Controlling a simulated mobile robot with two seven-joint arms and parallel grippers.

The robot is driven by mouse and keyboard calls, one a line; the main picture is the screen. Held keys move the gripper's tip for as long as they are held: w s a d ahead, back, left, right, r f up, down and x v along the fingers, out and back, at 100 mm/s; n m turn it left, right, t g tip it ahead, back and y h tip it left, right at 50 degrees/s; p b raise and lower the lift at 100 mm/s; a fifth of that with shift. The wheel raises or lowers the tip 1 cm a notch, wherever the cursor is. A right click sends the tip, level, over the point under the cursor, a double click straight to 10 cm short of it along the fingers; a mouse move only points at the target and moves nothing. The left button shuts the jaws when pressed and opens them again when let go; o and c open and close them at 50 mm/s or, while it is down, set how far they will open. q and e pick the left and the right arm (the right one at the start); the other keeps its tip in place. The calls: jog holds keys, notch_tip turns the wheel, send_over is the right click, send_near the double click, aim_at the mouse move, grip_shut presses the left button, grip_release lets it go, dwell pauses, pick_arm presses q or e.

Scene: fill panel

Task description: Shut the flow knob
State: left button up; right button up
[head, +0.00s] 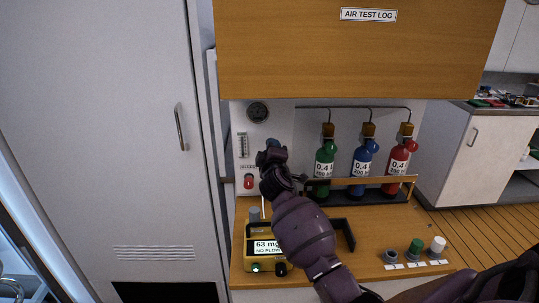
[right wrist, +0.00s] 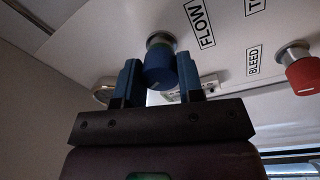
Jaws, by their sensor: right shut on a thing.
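The blue flow knob (right wrist: 160,68) sits on a metal stem on the pale panel, beside the label FLOW (right wrist: 198,24). My right gripper (right wrist: 160,82) has one blue finger on each side of the knob and is shut on it. In the head view my right gripper (head: 271,156) is up against the panel and hides most of the knob. My left gripper is not in view.
A red bleed knob (right wrist: 302,72) is beside the flow knob. Green (head: 325,160), blue (head: 362,162) and red (head: 399,160) bottles stand behind a rail. A wooden cabinet (head: 350,60) overhangs the panel.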

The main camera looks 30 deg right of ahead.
jog(key=m+b, duration=0.1)
jog(key=m, duration=0.2)
jog(key=shift+f, duration=0.2)
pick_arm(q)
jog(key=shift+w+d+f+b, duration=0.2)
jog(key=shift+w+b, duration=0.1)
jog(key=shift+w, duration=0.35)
pick_arm(e)
jog(key=shift+r+m, duration=0.1)
jog(key=shift+m, duration=1)
jog(key=shift+h, duration=0.3)
jog(key=o, duration=0.9)
jog(key=shift+r, duration=0.1)
jog(key=shift+s, duration=0.1)
pick_arm(q)
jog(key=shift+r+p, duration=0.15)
jog(key=shift+p, duration=0.2)
pick_arm(e)
jog(key=shift+v, duration=5.4)
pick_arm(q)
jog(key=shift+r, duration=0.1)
